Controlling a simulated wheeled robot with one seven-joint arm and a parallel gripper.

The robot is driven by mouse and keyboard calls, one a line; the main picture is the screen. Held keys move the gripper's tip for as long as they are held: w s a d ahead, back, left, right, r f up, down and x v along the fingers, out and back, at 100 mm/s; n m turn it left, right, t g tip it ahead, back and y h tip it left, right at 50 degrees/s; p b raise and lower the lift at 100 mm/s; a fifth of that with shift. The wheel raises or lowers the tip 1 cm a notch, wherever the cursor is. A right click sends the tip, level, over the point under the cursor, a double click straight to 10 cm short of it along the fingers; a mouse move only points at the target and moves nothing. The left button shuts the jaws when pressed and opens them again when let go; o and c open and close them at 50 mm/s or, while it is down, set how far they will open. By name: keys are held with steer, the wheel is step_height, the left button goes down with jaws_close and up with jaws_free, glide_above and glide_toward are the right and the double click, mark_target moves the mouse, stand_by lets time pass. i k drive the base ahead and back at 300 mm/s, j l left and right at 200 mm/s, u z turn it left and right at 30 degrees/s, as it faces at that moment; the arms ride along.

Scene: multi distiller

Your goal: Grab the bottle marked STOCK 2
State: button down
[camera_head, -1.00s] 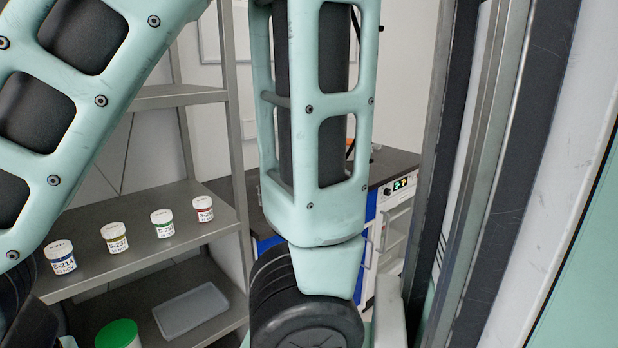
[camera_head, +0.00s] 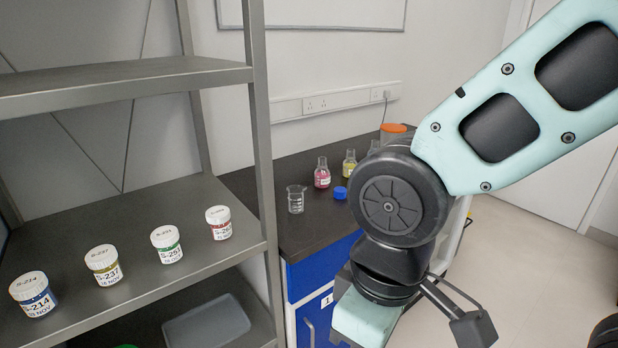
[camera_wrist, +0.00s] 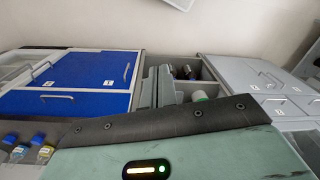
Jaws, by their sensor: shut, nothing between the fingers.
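No label reading STOCK 2 can be made out in either view. In the head view, a pink flask (camera_head: 322,177) and a yellow flask (camera_head: 350,166) stand on the dark bench; their labels are too small to read. Behind my arm, a clear vessel with an orange lid (camera_head: 394,129) is partly hidden.
A metal shelf (camera_head: 120,255) at left holds several labelled jars, including blue S-214 (camera_head: 34,294). A beaker (camera_head: 296,199) and a blue cap (camera_head: 340,193) are on the bench. Blue cabinets (camera_wrist: 90,72) show in the wrist view. Open floor (camera_head: 520,240) lies right of the bench.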

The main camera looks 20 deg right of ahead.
mark_target(322, 175)
steer(key=i+z, duration=0.15)
steer(key=i+l+u, duration=0.25)
steer(key=i, duration=0.3)
steer(key=i+l+u, duration=0.2)
steer(key=i, duration=0.3)
steer(key=l, duration=0.1)
